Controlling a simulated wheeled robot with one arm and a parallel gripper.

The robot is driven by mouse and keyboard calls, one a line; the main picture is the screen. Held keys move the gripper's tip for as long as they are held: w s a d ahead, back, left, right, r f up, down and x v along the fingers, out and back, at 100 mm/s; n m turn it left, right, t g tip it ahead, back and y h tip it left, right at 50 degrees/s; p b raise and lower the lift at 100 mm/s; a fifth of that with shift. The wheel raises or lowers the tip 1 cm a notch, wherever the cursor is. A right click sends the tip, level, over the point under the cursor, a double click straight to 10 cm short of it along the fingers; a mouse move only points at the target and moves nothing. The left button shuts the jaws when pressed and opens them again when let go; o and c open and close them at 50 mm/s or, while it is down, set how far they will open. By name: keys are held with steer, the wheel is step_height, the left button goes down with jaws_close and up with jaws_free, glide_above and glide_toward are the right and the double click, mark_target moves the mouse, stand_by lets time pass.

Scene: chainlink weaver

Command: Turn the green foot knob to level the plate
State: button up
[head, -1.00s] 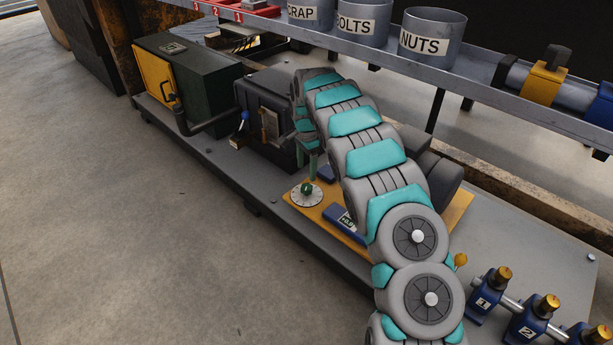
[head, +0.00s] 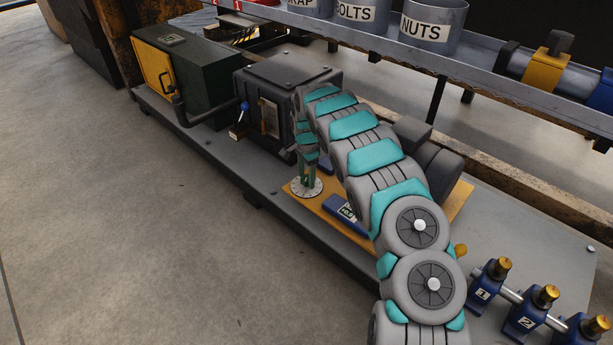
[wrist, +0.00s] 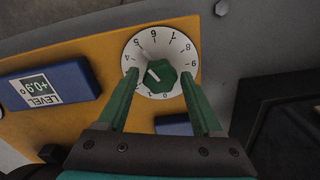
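The green foot knob (wrist: 160,76) is a small faceted knob with a pale pointer mark, at the centre of a white numbered dial (wrist: 144,44). The dial also shows in the head view (head: 295,189), at the left corner of the yellow plate (head: 331,220). My gripper (wrist: 159,73) is open. Its two green fingers stand on either side of the knob, over the dial, with gaps showing between fingers and knob. In the head view my gripper (head: 308,182) points down at the dial and hides the knob. A blue LEVEL display (wrist: 44,87) seems to read +0.9; the digits are small.
A dark box-shaped machine (head: 285,80) with a blue-tipped lever stands just behind the dial. A second blue block (wrist: 174,124) lies near the fingers. Numbered blue blocks (head: 490,285) stand at the right. A shelf with bins (head: 430,30) runs behind.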

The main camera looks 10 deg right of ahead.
jaws_close()
stand_by(0.3)
steer(key=n+p, duration=0.2)
steer(key=n, duration=0.3)
steer(key=shift+r, duration=0.1)
steer(key=n+p, duration=0.2)
steer(key=n, duration=0.4)
stand_by(0.4)
stand_by(0.5)
steer(key=shift+o, duration=1.3)
jaws_free()
